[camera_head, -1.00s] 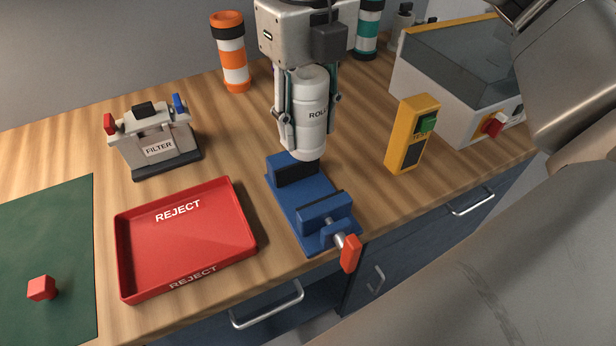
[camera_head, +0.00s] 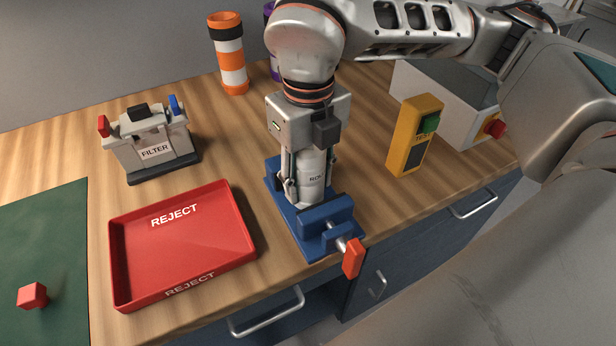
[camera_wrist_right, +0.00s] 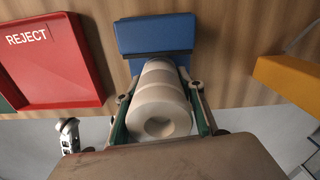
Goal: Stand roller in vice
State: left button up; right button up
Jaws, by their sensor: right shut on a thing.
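The white roller (camera_head: 313,180) stands upright between the jaws of the blue vice (camera_head: 325,212), with its lower end hidden behind the front jaw. My right gripper (camera_head: 308,188) points down and is shut around the roller, one finger on each side. In the right wrist view the roller (camera_wrist_right: 160,103) lies between the green-padded fingers, with a blue vice jaw (camera_wrist_right: 155,33) beyond it. Whether the roller touches the vice bed cannot be seen. The vice's red handle (camera_head: 353,257) sticks out at the front. My left gripper is not in view.
A red REJECT tray (camera_head: 185,245) lies left of the vice. A FILTER unit (camera_head: 150,145) and an orange-white cylinder (camera_head: 229,55) stand behind. A yellow switch box (camera_head: 412,135) stands to the right. A red cube (camera_head: 32,296) sits on the green mat (camera_head: 50,230).

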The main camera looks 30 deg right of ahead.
jog(key=o, duration=1.4)
jog(key=shift+f, duration=0.1)
notch_tip(320, 180, up, 12)
jog(key=shift+r+p, duration=0.2)
jog(key=shift+p, duration=0.45)
